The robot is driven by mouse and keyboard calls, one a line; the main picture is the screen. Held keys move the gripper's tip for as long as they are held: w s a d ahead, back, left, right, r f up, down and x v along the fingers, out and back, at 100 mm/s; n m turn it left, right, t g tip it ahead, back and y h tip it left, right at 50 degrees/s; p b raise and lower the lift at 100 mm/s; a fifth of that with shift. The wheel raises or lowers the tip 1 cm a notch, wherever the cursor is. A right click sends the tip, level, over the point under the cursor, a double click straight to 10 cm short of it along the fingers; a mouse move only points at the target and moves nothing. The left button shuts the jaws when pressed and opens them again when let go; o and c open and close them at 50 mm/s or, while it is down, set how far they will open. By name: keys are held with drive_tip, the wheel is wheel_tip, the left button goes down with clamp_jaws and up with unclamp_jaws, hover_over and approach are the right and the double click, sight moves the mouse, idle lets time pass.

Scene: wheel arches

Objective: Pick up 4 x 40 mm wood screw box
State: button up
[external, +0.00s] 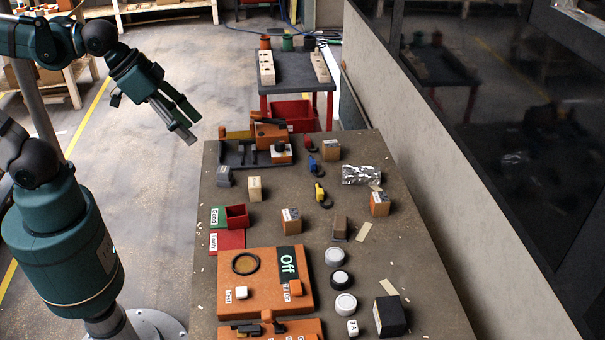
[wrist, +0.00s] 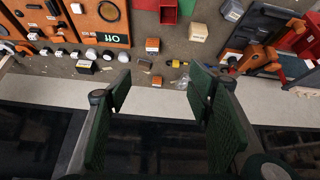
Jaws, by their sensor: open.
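Several small boxes stand on the workbench, and their labels are too small to read, so I cannot tell which is the 4 x 40 mm wood screw box. In the external view there are orange-brown boxes at the back (external: 331,150), right (external: 379,205) and middle (external: 291,221), a beige box (external: 255,189) and a grey box (external: 224,177). In the wrist view an orange box (wrist: 152,45) and a beige box (wrist: 198,32) show beyond the fingers. My gripper (external: 189,127) is open and empty, in the air left of the bench, apart from all boxes; its fingers frame the wrist view (wrist: 160,82).
The bench (external: 345,250) also holds an orange panel marked Off (external: 262,270), a red bin (external: 237,216), crumpled foil (external: 361,174), yellow (external: 320,194) and blue (external: 312,164) hooked items, round caps (external: 334,257) and a black block (external: 391,316). A wall runs along the right.

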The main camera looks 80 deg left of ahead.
drive_tip(key=w+a+r+n+g, duration=0.1)
drive_tip(key=w+a+n, duration=0.15)
drive_tip(key=w, duration=0.45)
drive_tip(key=w+a+r+n+g, duration=0.1)
drive_tip(key=w+a+r+n, duration=0.15)
drive_tip(key=w, duration=0.45)
drive_tip(key=n+g+h, duration=0.2)
drive_tip(key=n+g, duration=0.3)
drive_tip(key=n, duration=0.7)
hover_over(331, 143)
drive_tip(key=f, duration=2.7)
drive_tip(key=shift+s+a+f, duration=0.15)
drive_tip(key=shift+a+f, duration=0.05)
drive_tip(key=shift+f, duration=0.2)
drive_tip(key=shift+a+f, duration=0.1)
drive_tip(key=shift+f, duration=0.1)
drive_tip(key=shift+f, duration=0.1)
drive_tip(key=shift+d+f, duration=0.2)
drive_tip(key=shift+f, duration=1)
drive_tip(key=shift+f, duration=0.1)
